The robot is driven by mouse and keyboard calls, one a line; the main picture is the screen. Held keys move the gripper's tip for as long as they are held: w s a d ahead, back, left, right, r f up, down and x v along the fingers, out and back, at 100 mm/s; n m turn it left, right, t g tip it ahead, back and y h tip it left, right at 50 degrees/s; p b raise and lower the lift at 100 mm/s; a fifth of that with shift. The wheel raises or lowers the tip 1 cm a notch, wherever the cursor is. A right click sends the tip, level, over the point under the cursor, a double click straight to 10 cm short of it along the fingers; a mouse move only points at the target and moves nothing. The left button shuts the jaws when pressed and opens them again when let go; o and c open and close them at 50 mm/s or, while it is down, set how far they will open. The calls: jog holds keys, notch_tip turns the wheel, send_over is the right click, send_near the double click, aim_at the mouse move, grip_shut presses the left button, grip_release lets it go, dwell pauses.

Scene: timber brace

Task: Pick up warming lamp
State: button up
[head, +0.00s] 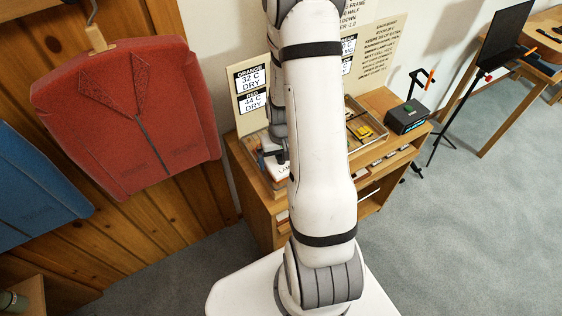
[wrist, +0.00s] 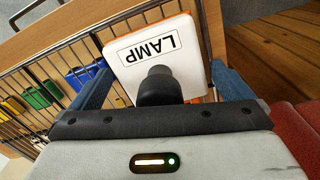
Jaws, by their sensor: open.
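The warming lamp (wrist: 150,45) is a white, box-like block with a printed LAMP label and an orange edge. A black knob (wrist: 160,86) stands out at its near side. In the head view the lamp (head: 279,172) is on the left part of the wooden cabinet, largely hidden by my arm. My gripper (wrist: 163,88) is open, with one blue finger on each side of the lamp and knob. Whether the fingers touch it cannot be told. In the head view my gripper (head: 276,155) is just above the lamp.
A wire-barred tray (wrist: 40,60) with blue, green and yellow pieces lies beside the lamp. A dark box (head: 407,118) stands on the right of the wooden cabinet (head: 262,205). A red jacket (head: 135,115) hangs at left.

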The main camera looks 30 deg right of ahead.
jog(key=shift+f, duration=0.1)
jog(key=c, duration=1)
jog(key=shift+o, duration=0.2)
